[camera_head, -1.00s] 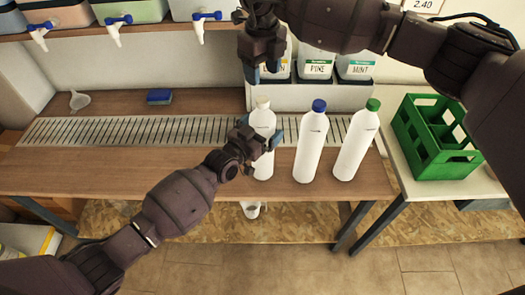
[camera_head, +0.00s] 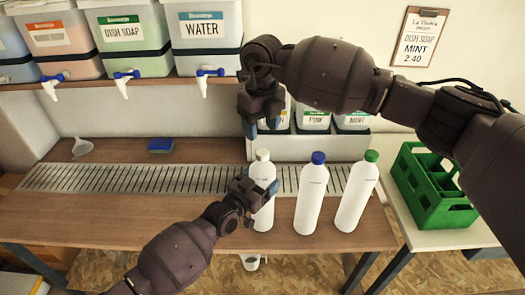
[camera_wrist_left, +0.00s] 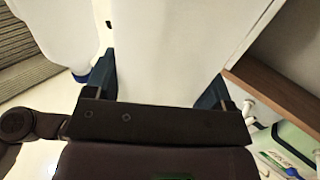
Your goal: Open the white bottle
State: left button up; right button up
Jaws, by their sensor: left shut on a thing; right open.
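The white bottle with the cream-white cap (camera_head: 262,172) stands upright on the wooden counter, leftmost of three bottles. Its cap is on. My left gripper (camera_head: 258,191) is shut around its body from the front left, hiding part of it. In the left wrist view the bottle's white side (camera_wrist_left: 168,50) fills the space between the blue-tipped fingers (camera_wrist_left: 160,92). My right gripper (camera_head: 262,128) is open, pointing down just above the cap, with a small gap visible between them.
A blue-capped bottle (camera_head: 311,195) and a green-capped bottle (camera_head: 356,195) stand to the right. Behind are a metal drain grate (camera_head: 120,178) and labelled containers (camera_head: 314,118). A blue sponge (camera_head: 160,145) and funnel (camera_head: 82,147) lie left. A green crate (camera_head: 432,190) stands right.

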aim_at(262, 152)
jog(key=m, duration=0.6)
jog(key=shift+m, duration=0.4)
jog(key=m, duration=0.5)
jog(key=shift+r+m, duration=0.1)
jog(key=shift+m, duration=0.2)
jog(key=m, duration=0.6)
jog(key=shift+d+r+m, duration=0.1)
jog(key=shift+m, duration=0.3)
jog(key=m, duration=0.6)
jog(key=shift+w, duration=0.1)
jog(key=shift+f+m, duration=0.2)
jog(key=shift+m, duration=0.1)
jog(key=shift+f, duration=3.8)
